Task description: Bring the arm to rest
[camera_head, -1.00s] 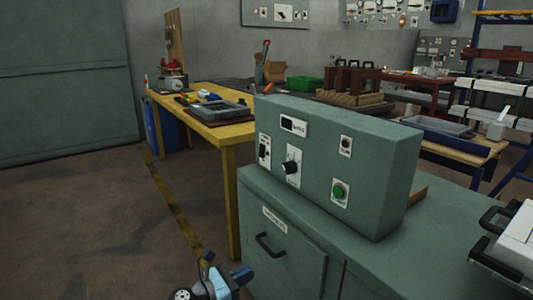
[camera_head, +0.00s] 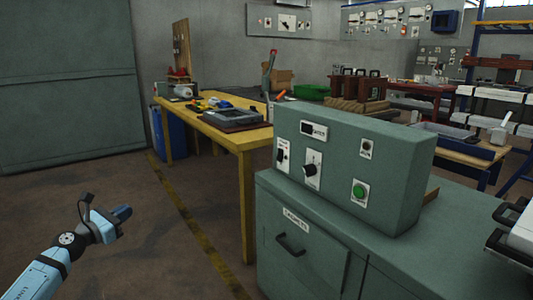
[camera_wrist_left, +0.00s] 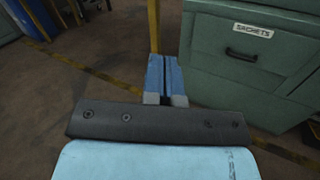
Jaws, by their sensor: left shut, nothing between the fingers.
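My left gripper (camera_head: 121,212) is at the lower left of the head view, over the open floor, to the left of the green cabinet and apart from it. Its blue fingers are together and hold nothing; they also show side by side in the left wrist view (camera_wrist_left: 163,78). My left arm (camera_head: 45,270) comes in from the lower left corner. My right gripper is not in either view.
The green cabinet (camera_head: 310,264) has a drawer handle and carries a control box (camera_head: 340,165) with a knob and green button. A yellow table (camera_head: 240,140) with tools stands behind. A white case (camera_head: 522,232) is at the right edge. The left floor is clear.

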